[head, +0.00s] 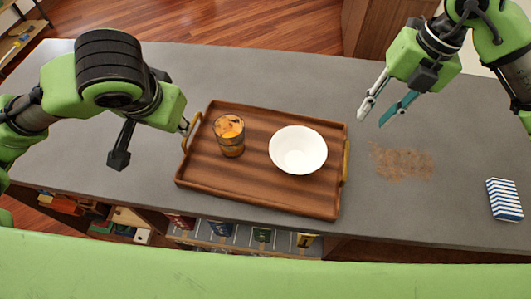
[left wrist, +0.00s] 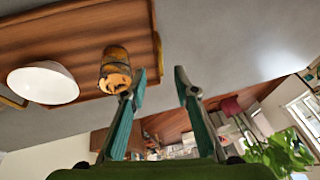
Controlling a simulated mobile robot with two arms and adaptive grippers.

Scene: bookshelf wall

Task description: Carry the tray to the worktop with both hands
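A brown wooden tray (head: 240,185) with brass handles at its two ends lies on a grey worktop (head: 300,70). On it stand a glass with an orange-brown drink (head: 229,135) and a white bowl (head: 298,150). My left gripper (head: 184,127) is at the tray's left handle, mostly hidden behind its own wrist. In the left wrist view its fingers (left wrist: 160,75) are spread, with nothing between them; the handle (left wrist: 158,55) shows just beyond the tips. My right gripper (head: 373,117) is open and empty, above the worktop to the right of the tray, apart from the right handle (head: 345,162).
A brown crumbly patch (head: 402,162) lies on the worktop right of the tray. A blue-and-white striped block (head: 504,199) lies at the far right. Low shelves with books (head: 263,236) show below the near edge. The worktop behind the tray is clear.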

